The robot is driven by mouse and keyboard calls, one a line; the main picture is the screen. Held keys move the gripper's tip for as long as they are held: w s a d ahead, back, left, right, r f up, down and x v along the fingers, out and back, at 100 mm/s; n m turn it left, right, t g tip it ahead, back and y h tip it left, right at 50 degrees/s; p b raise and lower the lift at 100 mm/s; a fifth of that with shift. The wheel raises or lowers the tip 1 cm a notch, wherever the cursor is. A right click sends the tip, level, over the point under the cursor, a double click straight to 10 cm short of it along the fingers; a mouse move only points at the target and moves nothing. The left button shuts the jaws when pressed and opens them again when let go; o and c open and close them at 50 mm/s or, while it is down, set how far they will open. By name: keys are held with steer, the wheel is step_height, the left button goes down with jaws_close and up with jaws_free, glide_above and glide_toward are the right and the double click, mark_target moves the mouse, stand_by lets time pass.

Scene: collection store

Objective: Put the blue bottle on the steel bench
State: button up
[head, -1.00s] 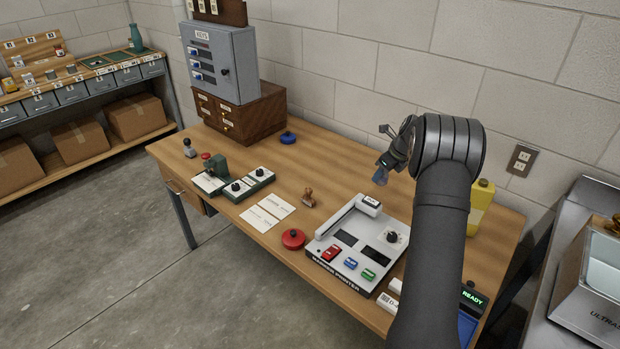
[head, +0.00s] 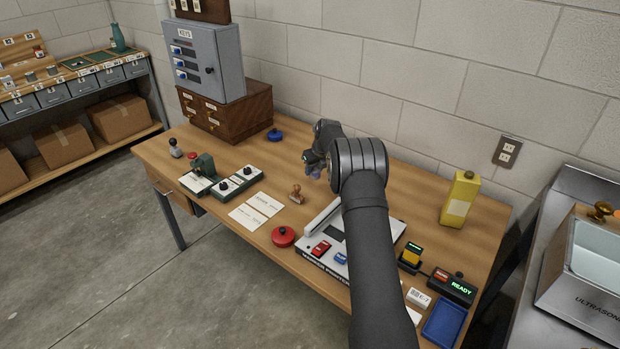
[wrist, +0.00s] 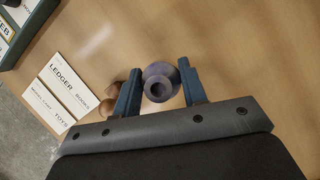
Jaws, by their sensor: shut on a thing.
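The blue bottle (wrist: 158,88) shows end-on in the wrist view, bluish-purple with a round dark opening, between the two fingers of my gripper (wrist: 160,78). In the head view my gripper (head: 314,163) is over the back middle of the wooden table, with only a small bluish part of the bottle (head: 316,173) visible below it. The rest of the bottle is hidden by the gripper and arm. The steel bench (head: 530,305) stands at the right edge of the head view, away from my gripper.
An ultrasonic bath (head: 590,300) occupies much of the visible bench. On the wooden table (head: 370,163) are a label printer (head: 312,262), wooden stamp (head: 296,194), yellow container (head: 459,200), red round object (head: 284,236) and ledger cards (head: 256,210). A key cabinet (head: 222,65) stands at the back left.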

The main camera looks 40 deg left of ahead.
mark_target(311, 178)
steer(key=shift+s+a+f, duration=0.15)
steer(key=shift+a+f, duration=0.3)
steer(key=shift+a, duration=0.35)
steer(key=shift+f, duration=2)
steer(key=shift+f, duration=0.2)
steer(key=o, duration=1)
steer(key=shift+r, duration=0.1)
steer(key=shift+o, duration=0.5)
steer(key=v, duration=1.2)
